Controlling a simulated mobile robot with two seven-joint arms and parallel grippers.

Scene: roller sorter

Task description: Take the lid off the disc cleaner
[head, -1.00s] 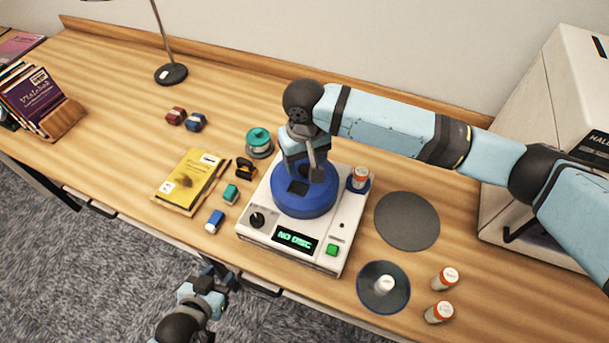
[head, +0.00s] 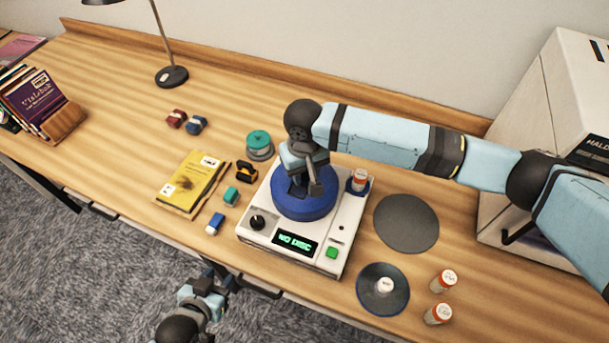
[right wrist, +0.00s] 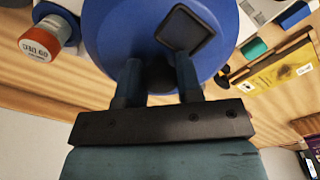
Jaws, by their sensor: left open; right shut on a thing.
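The disc cleaner (head: 258,237) is a white box on the table with a black knob, a green button and a display reading "NO DISC". Its round blue lid (head: 302,209) sits on top, and the lid also fills the upper middle of the right wrist view (right wrist: 110,35). My right gripper (right wrist: 158,75) is shut on the lid's knob, which is mostly hidden between the fingers. In the head view the right gripper (head: 305,185) comes down on the lid from above. My left gripper (head: 222,278) is open and empty, off the table's front edge.
A dark disc with a white centre (head: 383,290) and a grey round mat (head: 406,223) lie right of the cleaner. Orange-capped bottles (head: 444,281) stand near them, one at the cleaner's corner (head: 360,179). Left are a yellow book (head: 190,182), small blocks and a teal spool (head: 258,144).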

